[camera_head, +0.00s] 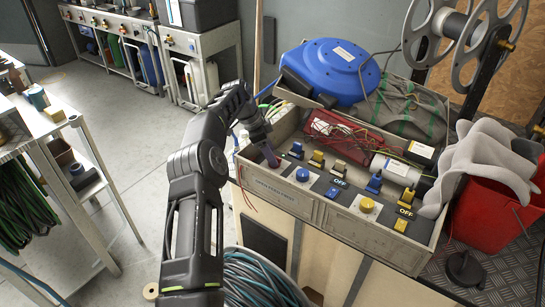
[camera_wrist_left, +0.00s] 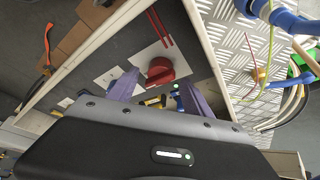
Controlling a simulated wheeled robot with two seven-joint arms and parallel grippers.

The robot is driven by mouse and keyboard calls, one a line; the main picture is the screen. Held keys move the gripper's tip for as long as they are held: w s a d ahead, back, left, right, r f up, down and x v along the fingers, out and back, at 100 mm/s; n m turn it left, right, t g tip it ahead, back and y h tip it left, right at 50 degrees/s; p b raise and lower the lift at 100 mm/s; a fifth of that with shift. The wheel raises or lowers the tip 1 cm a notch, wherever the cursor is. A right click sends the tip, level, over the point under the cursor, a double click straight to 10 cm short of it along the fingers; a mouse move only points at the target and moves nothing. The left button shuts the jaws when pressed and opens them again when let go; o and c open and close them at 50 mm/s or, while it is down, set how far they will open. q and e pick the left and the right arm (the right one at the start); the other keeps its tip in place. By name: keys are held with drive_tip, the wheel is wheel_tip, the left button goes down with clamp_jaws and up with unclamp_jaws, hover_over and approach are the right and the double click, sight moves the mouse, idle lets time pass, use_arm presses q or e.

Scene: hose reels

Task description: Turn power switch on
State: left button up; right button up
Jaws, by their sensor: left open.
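A control panel (camera_head: 330,200) runs along the front of a grey workbench. Its face holds blue and yellow switches, round buttons and "OFF" labels. My left gripper (camera_head: 268,150) is over the left end of this panel, and a purple finger shows there. In the left wrist view my left gripper (camera_wrist_left: 158,92) is open, with its two purple fingers spread. A red rotary knob (camera_wrist_left: 160,71) on a light plate shows between and just beyond the fingertips; I cannot tell whether they touch it. The head view does not show this knob clearly. My right gripper is not in view.
Behind the panel lie a blue hose reel (camera_head: 335,70), a red case with wires (camera_head: 338,135) and a grey cloth (camera_head: 405,108). A red bucket (camera_head: 490,215) stands at the right. A coiled hose (camera_head: 262,280) is below the bench front. Open floor lies left.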

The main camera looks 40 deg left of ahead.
use_arm(q)
drive_tip(key=v, duration=0.5)
drive_tip(key=shift+r, duration=0.25)
drive_tip(key=shift+r, duration=0.1)
